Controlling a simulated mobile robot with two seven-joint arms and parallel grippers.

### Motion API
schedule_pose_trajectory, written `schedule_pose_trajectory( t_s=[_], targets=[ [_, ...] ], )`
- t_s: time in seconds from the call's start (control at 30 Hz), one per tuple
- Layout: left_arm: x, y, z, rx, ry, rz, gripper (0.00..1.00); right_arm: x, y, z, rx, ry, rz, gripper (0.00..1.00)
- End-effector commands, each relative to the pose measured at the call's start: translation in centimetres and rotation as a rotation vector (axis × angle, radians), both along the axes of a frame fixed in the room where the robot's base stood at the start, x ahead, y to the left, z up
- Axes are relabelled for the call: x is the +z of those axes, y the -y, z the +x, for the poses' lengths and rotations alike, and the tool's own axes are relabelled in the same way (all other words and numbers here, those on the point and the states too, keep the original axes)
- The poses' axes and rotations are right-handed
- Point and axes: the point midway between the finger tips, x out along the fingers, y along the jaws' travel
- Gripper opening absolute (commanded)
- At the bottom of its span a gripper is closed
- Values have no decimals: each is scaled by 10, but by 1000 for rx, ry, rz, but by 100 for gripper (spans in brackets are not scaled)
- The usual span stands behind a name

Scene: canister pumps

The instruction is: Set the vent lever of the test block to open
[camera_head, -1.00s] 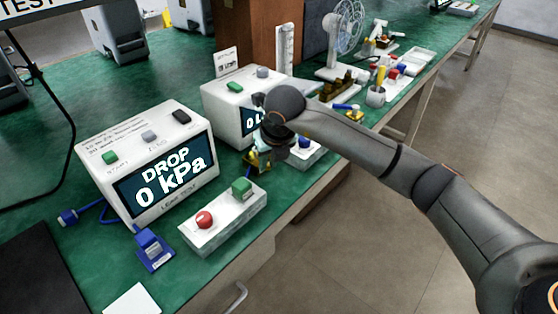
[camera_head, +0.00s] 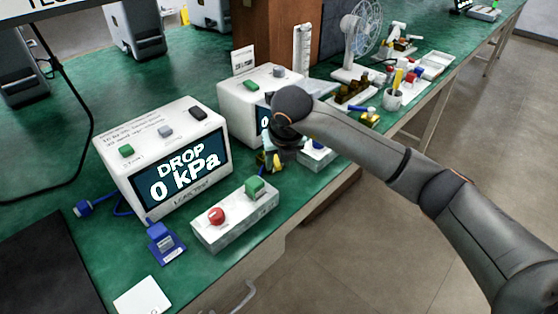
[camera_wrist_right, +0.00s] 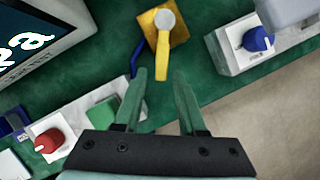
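The test block appears as a small brass-coloured block (camera_wrist_right: 178,30) near the top of the right wrist view. A yellow lever (camera_wrist_right: 162,60) with a round grey hub runs from it down the picture. My right gripper (camera_wrist_right: 160,76) is open, its two green fingers on either side of the lever's free end; whether either touches it cannot be told. In the head view my right gripper (camera_head: 280,150) is over the block (camera_head: 268,162) and hides most of it. The lever's marked positions are not readable. My left gripper is not in view.
A display unit (camera_head: 150,140) reads "DROP 0 kPa". A white box with a red knob and green button (camera_head: 237,222) stands in front of it. A second unit (camera_head: 240,105) is behind my gripper. A box with a blue knob (camera_wrist_right: 235,58) is beside the block. The bench's front edge is close.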

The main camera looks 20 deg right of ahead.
Motion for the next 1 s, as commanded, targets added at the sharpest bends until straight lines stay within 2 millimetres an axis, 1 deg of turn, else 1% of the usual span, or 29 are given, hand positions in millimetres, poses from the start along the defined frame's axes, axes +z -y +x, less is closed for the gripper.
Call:
schedule_pose_trajectory(
  t_s=[0.03, 0.07, 0.3, 0.43, 0.57, 0.8, 0.9, 1.0],
  targets=[
    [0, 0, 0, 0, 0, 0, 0, 0, 0, 0, 1, -1, 0, 47],
    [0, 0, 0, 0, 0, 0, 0, 0, 0, 0, 1, -1, 0, 50],
    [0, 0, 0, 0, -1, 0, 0, 0, 0, -1, 2, -2, -1, 50],
    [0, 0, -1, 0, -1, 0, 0, 8, -1, -3, 2, 0, 0, 50],
    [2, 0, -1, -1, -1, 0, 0, 28, -1, -11, 4, 3, -1, 50],
    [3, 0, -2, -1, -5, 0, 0, 77, -2, -31, 3, 3, 0, 50],
    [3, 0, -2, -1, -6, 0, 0, 94, -3, -38, 2, 2, 0, 50],
    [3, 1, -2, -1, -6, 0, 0, 105, -3, -43, 2, 1, 0, 50]
  ],
)
